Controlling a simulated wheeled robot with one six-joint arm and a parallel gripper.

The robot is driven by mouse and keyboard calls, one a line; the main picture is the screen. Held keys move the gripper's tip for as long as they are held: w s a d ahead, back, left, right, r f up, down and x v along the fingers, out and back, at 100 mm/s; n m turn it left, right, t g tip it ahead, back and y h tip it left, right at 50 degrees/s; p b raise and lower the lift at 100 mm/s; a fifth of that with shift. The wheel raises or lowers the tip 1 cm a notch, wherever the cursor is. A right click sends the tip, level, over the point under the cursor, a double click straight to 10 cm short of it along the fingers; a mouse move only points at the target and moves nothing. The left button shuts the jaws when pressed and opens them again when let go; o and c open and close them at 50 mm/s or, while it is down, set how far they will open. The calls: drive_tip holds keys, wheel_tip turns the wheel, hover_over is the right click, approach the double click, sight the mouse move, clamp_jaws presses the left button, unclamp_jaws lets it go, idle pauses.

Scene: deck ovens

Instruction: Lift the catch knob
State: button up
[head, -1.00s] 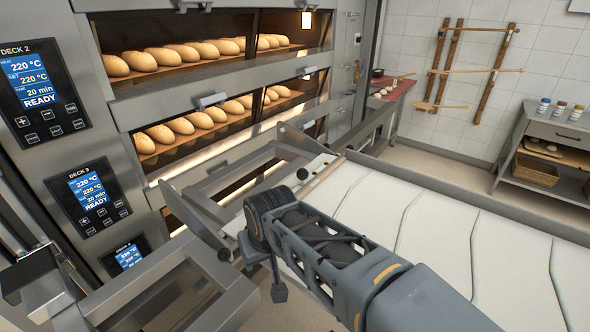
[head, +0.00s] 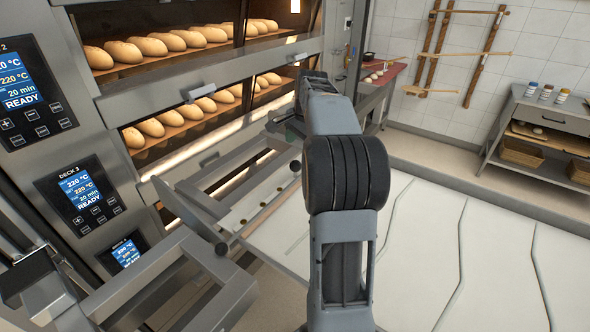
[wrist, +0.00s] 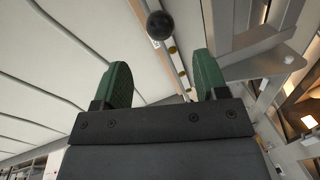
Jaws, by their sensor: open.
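A round black knob (wrist: 159,25) shows in the wrist view, beyond and between my fingertips and apart from them. In the head view one black knob (head: 295,166) stands at the far end of the loader's metal front strip (head: 262,196), and another dark knob (head: 222,249) is at its near end. I cannot tell for sure which of these the wrist view shows. My gripper (wrist: 160,75) is open, its two green fingers spread with nothing between them. In the head view my arm hides part of the gripper, which is up near the oven front.
The loader's pale belt (head: 460,240) spreads to the right. The oven (head: 215,55), with loaves on its decks, stands at left. Metal rails (wrist: 250,68) lie close to the right finger in the wrist view. A shelf unit (head: 545,130) stands at the right wall.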

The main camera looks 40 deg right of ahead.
sight(295, 161)
drive_tip(key=f, duration=0.3)
drive_tip(key=w+f, duration=0.1)
drive_tip(key=f, duration=0.3)
drive_tip(key=w+f, duration=0.1)
drive_tip(key=f, duration=0.3)
drive_tip(key=shift+a, duration=0.2)
clamp_jaws()
wheel_tip(295, 161, up, 2)
drive_tip(key=shift+w+r+p, duration=0.1)
drive_tip(key=shift+r+p, duration=0.1)
drive_tip(key=shift+p, duration=0.95)
drive_tip(key=shift+f, duration=0.1)
